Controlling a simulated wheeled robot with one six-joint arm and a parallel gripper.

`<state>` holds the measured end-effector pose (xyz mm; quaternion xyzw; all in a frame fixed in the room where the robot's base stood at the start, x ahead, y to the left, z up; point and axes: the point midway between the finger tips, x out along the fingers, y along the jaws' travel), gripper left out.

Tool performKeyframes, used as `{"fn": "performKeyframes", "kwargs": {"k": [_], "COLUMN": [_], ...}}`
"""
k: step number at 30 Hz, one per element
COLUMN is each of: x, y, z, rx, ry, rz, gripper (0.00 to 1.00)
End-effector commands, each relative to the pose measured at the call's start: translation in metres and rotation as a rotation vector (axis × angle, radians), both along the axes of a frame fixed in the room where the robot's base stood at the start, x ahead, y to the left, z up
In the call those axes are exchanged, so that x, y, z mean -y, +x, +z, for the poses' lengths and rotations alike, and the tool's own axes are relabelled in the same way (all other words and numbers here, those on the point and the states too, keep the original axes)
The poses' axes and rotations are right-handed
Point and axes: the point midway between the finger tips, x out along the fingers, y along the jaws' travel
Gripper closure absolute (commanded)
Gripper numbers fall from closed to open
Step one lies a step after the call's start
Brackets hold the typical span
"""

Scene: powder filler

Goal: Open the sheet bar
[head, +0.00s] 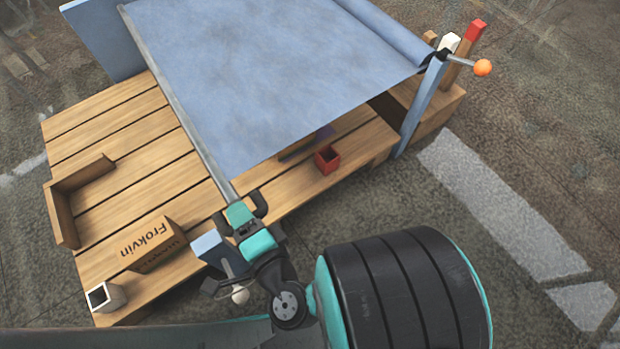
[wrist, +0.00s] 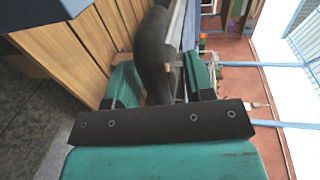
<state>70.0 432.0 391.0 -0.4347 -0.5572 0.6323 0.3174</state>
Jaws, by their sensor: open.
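The sheet bar (head: 182,108) is a long grey bar along the left edge of a blue sheet (head: 270,80). Its near end reaches my gripper (head: 241,214) above the front of the wooden deck. In the wrist view, my teal fingers (wrist: 162,78) are open, one on each side of a dark curved piece (wrist: 153,55), which looks like the bar's handle. The grey bar (wrist: 177,24) shows just beyond it. I cannot tell whether either finger touches the handle. My gripper hides part of the bar's near end.
A blue post (head: 422,105) with an orange knob (head: 482,68) stands at the right. Open paved floor lies right of the deck.

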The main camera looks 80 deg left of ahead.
Motion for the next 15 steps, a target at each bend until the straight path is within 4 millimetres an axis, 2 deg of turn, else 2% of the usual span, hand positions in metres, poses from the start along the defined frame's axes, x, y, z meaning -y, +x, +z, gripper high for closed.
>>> {"fn": "performKeyframes", "kwargs": {"k": [5, 6, 9, 14, 15], "x": [-0.001, -0.001, -0.002, -0.003, -0.004], "y": [0.000, 0.000, 0.000, 0.000, 0.000], "z": [0.034, 0.044, 0.068, 0.107, 0.117], "rx": [-0.001, -0.002, -0.004, -0.004, -0.004], "ry": [0.002, 0.002, 0.006, 0.013, 0.016], "rz": [-0.001, -0.001, -0.002, -0.005, -0.006], "gripper": [0.52, 0.48, 0.19, 0.19, 0.23]}}
